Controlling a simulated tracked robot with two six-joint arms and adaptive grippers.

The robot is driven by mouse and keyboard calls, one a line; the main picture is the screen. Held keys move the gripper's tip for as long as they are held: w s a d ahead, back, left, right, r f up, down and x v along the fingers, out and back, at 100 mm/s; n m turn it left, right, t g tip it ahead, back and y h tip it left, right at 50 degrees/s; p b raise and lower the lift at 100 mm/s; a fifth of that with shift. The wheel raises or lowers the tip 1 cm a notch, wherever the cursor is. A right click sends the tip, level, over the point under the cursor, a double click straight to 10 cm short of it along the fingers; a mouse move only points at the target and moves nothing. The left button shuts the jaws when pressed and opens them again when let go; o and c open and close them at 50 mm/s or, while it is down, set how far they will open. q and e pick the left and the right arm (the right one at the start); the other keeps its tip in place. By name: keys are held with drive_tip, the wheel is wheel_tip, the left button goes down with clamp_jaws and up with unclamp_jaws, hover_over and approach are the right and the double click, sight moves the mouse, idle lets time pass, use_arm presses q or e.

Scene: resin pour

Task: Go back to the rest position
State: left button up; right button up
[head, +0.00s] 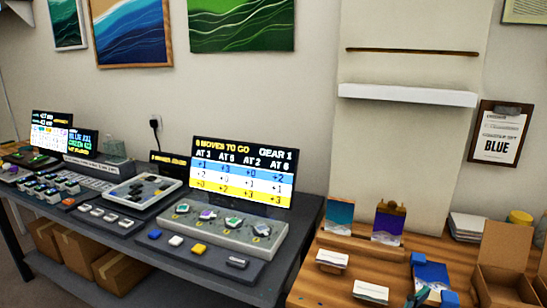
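Neither of my grippers shows clearly in the head view. A small dark item (418,298) sits at the bottom edge beside a blue-and-white picture panel (432,275); I cannot tell what it is. The panel lies on the wooden table (335,268) with blue blocks (449,298) at its corners.
A dark bench (200,288) on the left holds a control board (222,230), a screen (243,170) reading "8 MOVES TO GO", and other devices. On the wooden table stand two small pictures (388,224), white card stacks (370,292) and an open cardboard box (503,258).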

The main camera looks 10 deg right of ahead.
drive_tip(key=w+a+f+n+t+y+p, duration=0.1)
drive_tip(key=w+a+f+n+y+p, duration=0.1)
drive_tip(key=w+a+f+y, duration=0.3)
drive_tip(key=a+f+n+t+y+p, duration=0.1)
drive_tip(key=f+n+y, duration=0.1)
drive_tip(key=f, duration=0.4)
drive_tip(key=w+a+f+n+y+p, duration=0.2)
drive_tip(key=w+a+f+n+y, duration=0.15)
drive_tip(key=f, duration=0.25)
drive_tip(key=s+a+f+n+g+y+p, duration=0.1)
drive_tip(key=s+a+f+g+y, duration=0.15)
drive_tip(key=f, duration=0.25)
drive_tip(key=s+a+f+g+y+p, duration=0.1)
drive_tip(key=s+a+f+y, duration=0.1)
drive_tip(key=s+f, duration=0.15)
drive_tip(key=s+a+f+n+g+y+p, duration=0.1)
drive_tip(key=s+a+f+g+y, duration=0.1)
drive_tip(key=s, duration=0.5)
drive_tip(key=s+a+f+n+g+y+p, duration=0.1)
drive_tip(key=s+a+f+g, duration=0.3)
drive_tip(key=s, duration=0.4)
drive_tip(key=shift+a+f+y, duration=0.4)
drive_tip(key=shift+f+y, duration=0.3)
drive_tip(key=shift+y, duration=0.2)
